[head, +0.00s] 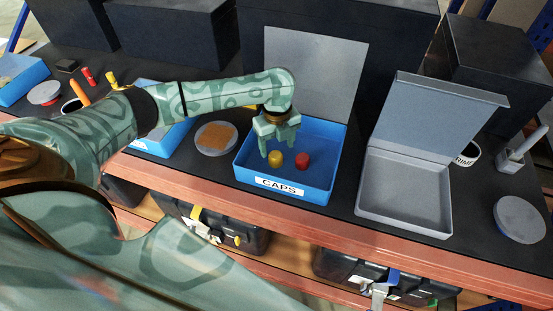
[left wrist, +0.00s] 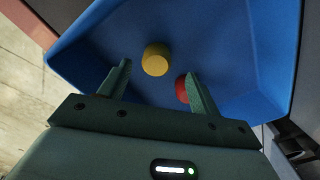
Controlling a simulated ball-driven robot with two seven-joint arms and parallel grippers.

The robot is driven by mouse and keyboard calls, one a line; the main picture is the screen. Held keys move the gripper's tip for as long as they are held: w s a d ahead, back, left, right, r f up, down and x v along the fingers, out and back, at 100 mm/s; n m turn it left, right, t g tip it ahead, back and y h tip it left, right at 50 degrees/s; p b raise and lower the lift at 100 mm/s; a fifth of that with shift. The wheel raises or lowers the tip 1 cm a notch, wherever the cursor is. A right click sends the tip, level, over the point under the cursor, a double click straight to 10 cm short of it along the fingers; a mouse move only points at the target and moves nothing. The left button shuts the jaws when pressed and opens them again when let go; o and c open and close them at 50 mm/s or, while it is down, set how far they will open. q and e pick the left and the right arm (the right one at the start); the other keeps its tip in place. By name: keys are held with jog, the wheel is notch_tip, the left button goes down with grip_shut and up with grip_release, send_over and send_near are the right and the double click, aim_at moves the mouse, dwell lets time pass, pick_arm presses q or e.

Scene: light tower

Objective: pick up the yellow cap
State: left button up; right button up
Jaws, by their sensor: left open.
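The yellow cap (head: 275,158) lies in the blue bin labelled CAPS (head: 283,187), to the left of a red cap (head: 302,160). My left gripper (head: 275,148) is over the bin, just above the yellow cap, pointing down. In the left wrist view the yellow cap (left wrist: 155,59) shows beyond and between the open fingers (left wrist: 160,80), with nothing held. The red cap (left wrist: 182,90) is partly hidden behind the right-hand finger there. My right gripper cannot be made out with certainty; a gripper-like part (head: 377,290) shows at the bottom of the head view.
A grey open-lidded box (head: 405,192) stands right of the bin. A round grey disc with a tan top (head: 216,138) sits left of it. The bin's raised lid (head: 315,75) stands behind the gripper. Dark boxes line the back.

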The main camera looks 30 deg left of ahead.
aim_at(275, 154)
pick_arm(q)
jog(key=f, duration=0.3)
jog(key=f+b, duration=0.1)
jog(key=shift+s+f, duration=0.15)
jog(key=shift+s, duration=0.15)
jog(key=shift+w+f, duration=0.15)
jog(key=shift+f, duration=0.1)
jog(key=shift+a+r, duration=0.1)
jog(key=shift+c, duration=1.2)
jog(key=c, duration=0.8)
pick_arm(e)
jog(key=shift+s+f, duration=0.65)
jog(key=shift+s, duration=0.15)
